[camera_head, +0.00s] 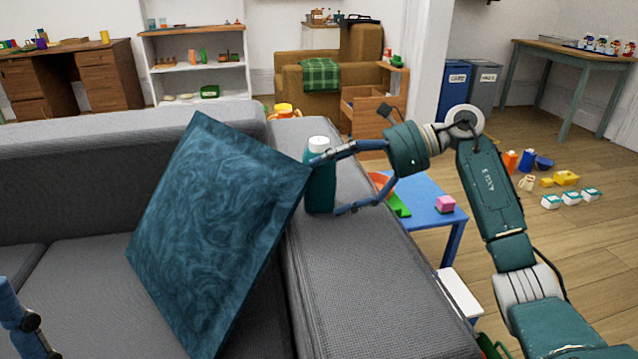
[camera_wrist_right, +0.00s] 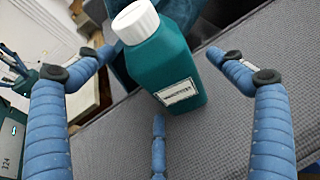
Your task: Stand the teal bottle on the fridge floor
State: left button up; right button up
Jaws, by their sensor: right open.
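The teal bottle (camera_head: 320,185) with a white cap stands upright on the grey sofa armrest (camera_head: 350,270). In the right wrist view the bottle (camera_wrist_right: 162,65) shows its white label. My right gripper (camera_head: 326,186) is open at the bottle, its blue fingers coming from the right, one high and one low. In the right wrist view the open fingers lie to either side of the bottle, with a third finger below; contact cannot be told. Part of my left gripper (camera_head: 22,320) shows at the lower left edge; its fingertips are out of frame. No fridge is in view.
A blue patterned cushion (camera_head: 215,230) leans on the sofa (camera_head: 75,265), close to the bottle's left. Toys and small cartons (camera_head: 571,198) lie on the wooden floor at right.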

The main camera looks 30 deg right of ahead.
jog(key=shift+w+a+f, duration=0.15)
jog(key=shift+w+a, duration=0.05)
jog(key=shift+a, duration=0.15)
jog(key=c, duration=1.7)
jog(key=shift+o, duration=0.2)
